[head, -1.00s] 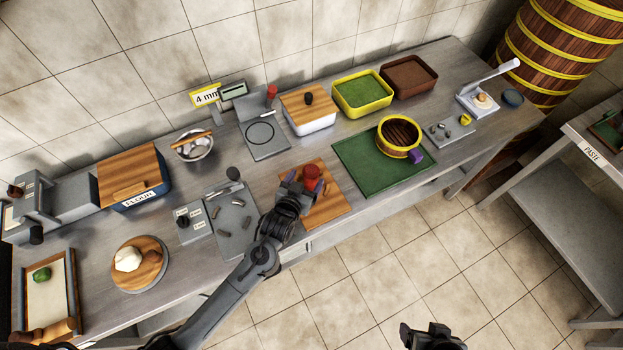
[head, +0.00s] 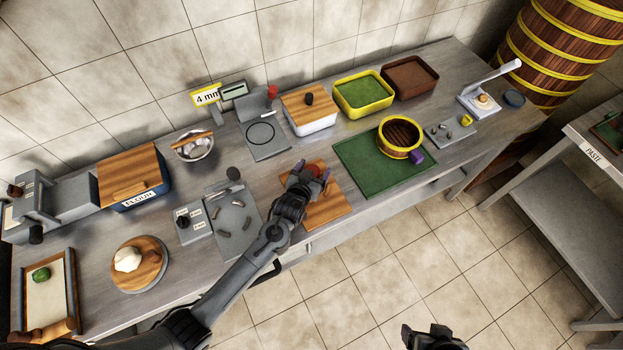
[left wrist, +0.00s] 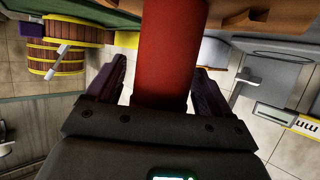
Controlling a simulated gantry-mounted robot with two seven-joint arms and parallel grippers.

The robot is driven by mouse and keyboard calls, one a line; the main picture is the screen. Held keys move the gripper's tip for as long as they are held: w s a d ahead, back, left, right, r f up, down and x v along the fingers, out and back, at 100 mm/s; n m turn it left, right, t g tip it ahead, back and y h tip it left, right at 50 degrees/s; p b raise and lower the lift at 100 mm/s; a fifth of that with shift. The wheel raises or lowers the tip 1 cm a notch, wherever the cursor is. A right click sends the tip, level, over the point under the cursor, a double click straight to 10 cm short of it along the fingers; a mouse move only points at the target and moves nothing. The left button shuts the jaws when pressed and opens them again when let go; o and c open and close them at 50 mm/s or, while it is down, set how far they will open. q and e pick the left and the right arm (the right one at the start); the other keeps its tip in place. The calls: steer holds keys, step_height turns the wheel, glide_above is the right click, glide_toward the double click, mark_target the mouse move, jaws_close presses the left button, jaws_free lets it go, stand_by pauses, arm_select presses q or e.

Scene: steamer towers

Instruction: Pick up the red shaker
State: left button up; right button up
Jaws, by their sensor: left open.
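The red shaker (head: 315,170) stands at the wooden board (head: 329,208), mostly hidden behind my left gripper in the head view. My left gripper (head: 308,176) is open, with its fingers around the shaker. In the left wrist view the red shaker (left wrist: 168,60) fills the middle, between the two spread fingers of the left gripper (left wrist: 163,85). Gaps show between the fingers and the shaker on both sides. My right gripper (head: 432,335) is at the bottom edge of the head view, away from the table; its jaws are not clear.
A green mat (head: 355,165) with a round steamer basket (head: 400,138) lies right of the board. A grey plate (head: 232,222) with small dark pieces lies to the left. A white box with a wooden lid (head: 308,105) stands behind.

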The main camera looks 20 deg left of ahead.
mark_target(314, 166)
arm_select(q)
steer(key=c, duration=1.3)
steer(key=shift+r, duration=0.1)
steer(key=shift+r, duration=0.45)
step_height(314, 166, up, 4)
steer(key=shift+s+d+f, duration=0.1)
steer(key=shift+d+f, duration=0.05)
steer(key=shift+f, duration=0.1)
steer(key=s+d+r, duration=0.2)
steer(key=d, duration=0.1)
steer(key=s+d+r, duration=0.2)
steer(key=d, duration=0.1)
steer(key=s+d+r+p, duration=0.1)
steer(key=s+d+r, duration=0.1)
steer(key=d, duration=0.1)
steer(key=shift+s+d+r, duration=0.15)
steer(key=shift+s+r, duration=0.1)
